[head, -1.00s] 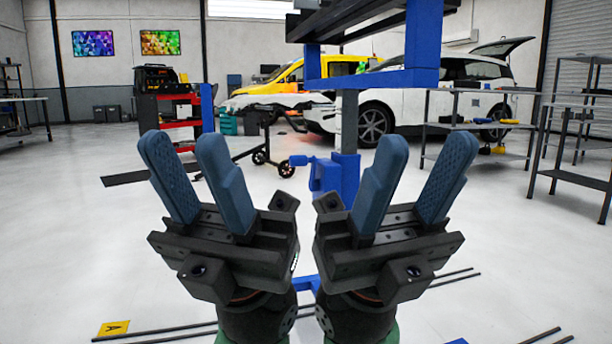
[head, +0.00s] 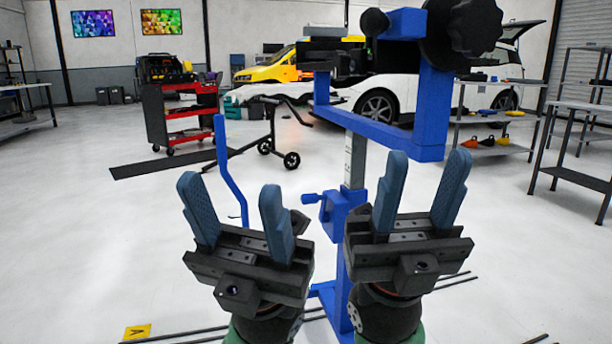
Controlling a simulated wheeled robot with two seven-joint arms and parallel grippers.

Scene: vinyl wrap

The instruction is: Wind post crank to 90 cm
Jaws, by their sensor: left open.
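A blue stand (head: 434,105) rises just ahead, right of centre. Its grey post (head: 355,160) carries faint scale marks, too small to read. A blue collar (head: 340,208) surrounds the post, with a small blue crank or knob (head: 311,198) sticking out to its left. My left gripper (head: 230,188) is open and empty, left of the collar and apart from it. My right gripper (head: 428,160) is open and empty, fingers up, appearing in front of the stand's right side. My grippers hide part of the stand's lower end.
A blue bent rod (head: 229,165) stands behind my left gripper; what holds it is unclear. A red tool cart (head: 180,120) and a wheeled frame (head: 267,145) stand at the left. Shelves (head: 490,120) stand at the right. Thin dark bars lie on the floor near a yellow marker (head: 137,331).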

